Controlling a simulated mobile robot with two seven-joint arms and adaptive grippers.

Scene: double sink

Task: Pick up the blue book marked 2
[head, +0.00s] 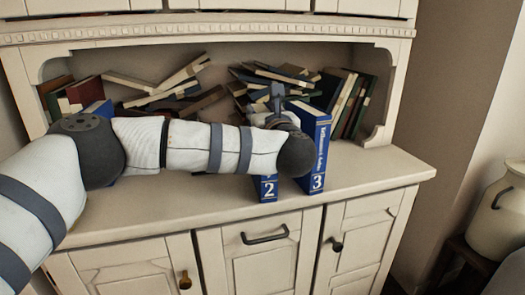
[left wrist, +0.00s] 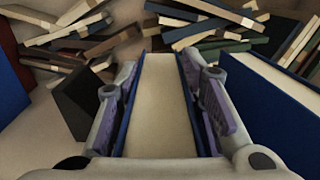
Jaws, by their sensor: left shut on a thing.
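The blue book marked 2 (head: 268,188) stands upright on the cabinet counter in the head view. My left forearm and wrist hide most of it, and only its lower spine shows. In the left wrist view the fingers of my left gripper (left wrist: 160,105) lie on both sides of the book (left wrist: 160,88), pale page edges between blue covers. The gripper is shut on it. The blue book marked 3 (head: 317,150) stands upright just to the right. My right gripper is not in view.
The counter (head: 150,208) is clear in front. Piles of loose books (head: 160,85) lie at the back of the niche, with upright books (head: 345,100) at its right end. Another blue book (left wrist: 12,85) stands at the left in the left wrist view. A white milk can (head: 500,212) stands far right.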

